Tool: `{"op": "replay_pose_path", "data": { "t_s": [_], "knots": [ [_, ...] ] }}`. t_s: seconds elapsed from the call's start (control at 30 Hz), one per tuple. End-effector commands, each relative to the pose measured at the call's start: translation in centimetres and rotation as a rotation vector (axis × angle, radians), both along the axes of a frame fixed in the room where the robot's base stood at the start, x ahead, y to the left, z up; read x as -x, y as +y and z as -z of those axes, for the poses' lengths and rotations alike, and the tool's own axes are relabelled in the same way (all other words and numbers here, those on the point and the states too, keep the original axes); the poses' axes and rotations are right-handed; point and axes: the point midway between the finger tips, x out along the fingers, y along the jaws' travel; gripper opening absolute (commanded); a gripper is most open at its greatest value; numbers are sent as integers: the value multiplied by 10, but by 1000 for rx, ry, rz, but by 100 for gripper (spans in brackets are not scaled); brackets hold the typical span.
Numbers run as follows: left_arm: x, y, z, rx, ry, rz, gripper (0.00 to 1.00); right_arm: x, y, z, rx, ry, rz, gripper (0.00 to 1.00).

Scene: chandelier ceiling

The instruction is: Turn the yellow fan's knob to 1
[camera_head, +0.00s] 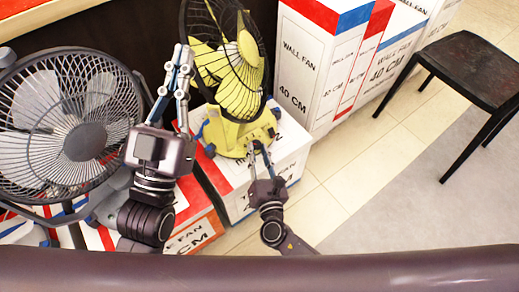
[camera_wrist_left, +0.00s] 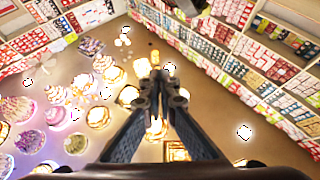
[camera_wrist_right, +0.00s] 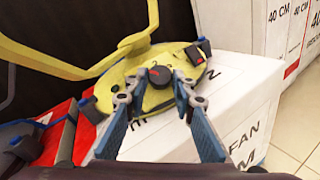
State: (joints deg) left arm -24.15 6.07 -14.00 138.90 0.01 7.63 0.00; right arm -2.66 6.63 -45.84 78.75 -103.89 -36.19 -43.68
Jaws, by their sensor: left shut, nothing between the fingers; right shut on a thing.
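The yellow fan (camera_head: 228,62) stands on a white box in the middle of the head view. Its yellow base (camera_wrist_right: 138,92) fills the middle of the right wrist view. The dark round knob (camera_wrist_right: 160,75) with a small red mark sits on that base. My right gripper (camera_head: 256,147) is at the front of the base, and in the right wrist view its fingertips (camera_wrist_right: 160,84) are closed around the knob. The number the mark points to cannot be read. My left gripper (camera_head: 181,52) is raised left of the fan, shut and empty; its closed fingertips (camera_wrist_left: 155,76) point toward the ceiling.
A grey fan (camera_head: 70,125) stands at the left beside my left arm. The white box (camera_head: 290,150) bears the yellow fan. Tall wall-fan boxes (camera_head: 325,60) stand behind at the right. A black stool (camera_head: 470,68) is at the far right, with clear floor (camera_head: 360,160) before it.

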Motion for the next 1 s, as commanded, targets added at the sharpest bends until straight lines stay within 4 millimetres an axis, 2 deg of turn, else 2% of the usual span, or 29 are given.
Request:
{"op": "replay_pose_path", "data": {
  "t_s": [0.2, 0.4, 0.87, 0.9, 1.0],
  "knots": [
    [-12, 0, 21, -33, 114, -6, 0, 1, 3, -1, -61, 47, 84, 0],
    [-17, 0, 33, -47, 167, -9, 0, 1, 3, -1, -89, 66, 124, 0],
    [-18, 0, 36, -51, 181, -11, 0, 1, 3, -1, -97, 72, 133, 0],
    [-18, 0, 36, -51, 180, -11, 0, 1, 3, -1, -97, 72, 133, 26],
    [-18, 0, 36, -51, 180, -11, 0, 1, 3, -1, -96, 71, 133, 37]
  ]
}}
